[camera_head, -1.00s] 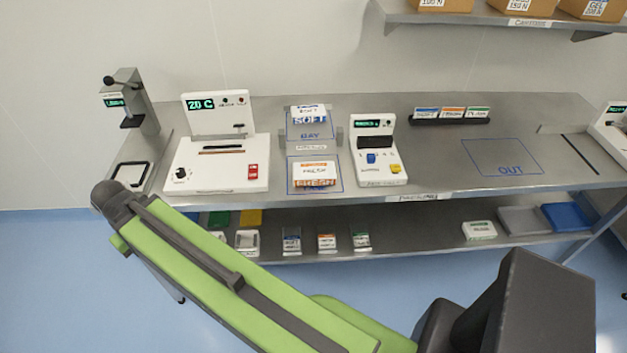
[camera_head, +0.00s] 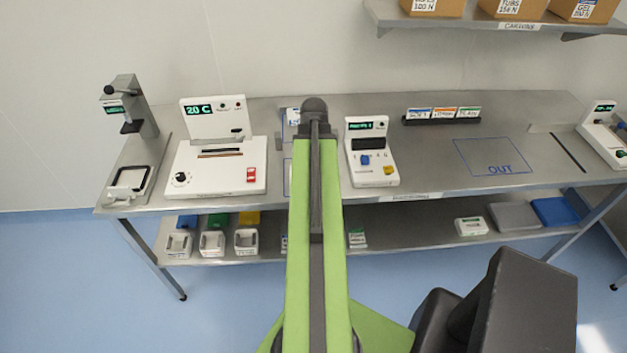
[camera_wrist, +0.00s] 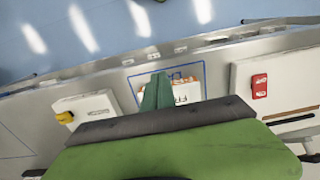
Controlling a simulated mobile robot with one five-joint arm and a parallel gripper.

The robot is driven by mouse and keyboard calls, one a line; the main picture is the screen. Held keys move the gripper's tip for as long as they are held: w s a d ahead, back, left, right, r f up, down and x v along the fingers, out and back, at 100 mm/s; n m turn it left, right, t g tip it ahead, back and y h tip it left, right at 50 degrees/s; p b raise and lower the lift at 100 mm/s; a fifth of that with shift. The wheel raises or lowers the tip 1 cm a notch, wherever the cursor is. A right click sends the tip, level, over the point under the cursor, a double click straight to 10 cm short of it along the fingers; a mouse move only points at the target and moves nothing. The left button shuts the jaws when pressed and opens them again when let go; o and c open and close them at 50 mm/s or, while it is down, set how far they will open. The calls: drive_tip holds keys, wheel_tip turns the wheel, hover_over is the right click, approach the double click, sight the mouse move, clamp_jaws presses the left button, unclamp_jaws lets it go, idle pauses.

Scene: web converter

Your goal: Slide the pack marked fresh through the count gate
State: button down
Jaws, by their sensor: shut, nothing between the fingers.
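My gripper (camera_wrist: 157,92) is shut and empty in the wrist view, its green fingers over the blue-outlined square. The fresh pack (camera_wrist: 188,90), white with orange-brown print, lies in that square beside and partly behind the fingers; I cannot tell whether they touch. Only part of its lettering shows. In the head view my arm hides this pack, the gripper and most of the bay area behind. A sliver of the soft pack (camera_head: 293,116) shows left of my arm. The gate between the two outlined squares is mostly hidden by my arm.
A white sealer (camera_head: 215,175) reading 20 C stands left, a white counter box (camera_head: 371,165) with blue and yellow buttons right. A press stand (camera_head: 134,105) is far left. The outlined OUT area (camera_head: 492,156) is empty. A lower shelf (camera_head: 400,238) holds small trays and packs.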

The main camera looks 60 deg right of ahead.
drive_tip(key=d+f+b, duration=0.1)
drive_tip(key=f+b, duration=0.2)
drive_tip(key=w+d+f+b, duration=0.1)
drive_tip(key=f+b, duration=0.2)
drive_tip(key=w+d+f+b, duration=0.1)
drive_tip(key=f+b, duration=0.2)
drive_tip(key=f, duration=0.1)
drive_tip(key=shift+w+b, duration=0.15)
drive_tip(key=shift+b, duration=0.15)
drive_tip(key=shift+d+r, duration=0.1)
drive_tip(key=shift+w, duration=0.1)
drive_tip(key=w+d, duration=0.5)
drive_tip(key=d, duration=0.2)
drive_tip(key=w+d, duration=0.5)
drive_tip(key=d, duration=0.2)
drive_tip(key=w+d, duration=0.5)
drive_tip(key=d, duration=0.2)
drive_tip(key=shift+w+d, duration=0.25)
drive_tip(key=shift+w, duration=0.1)
drive_tip(key=shift+d, duration=0.1)
drive_tip(key=shift+s, duration=0.15)
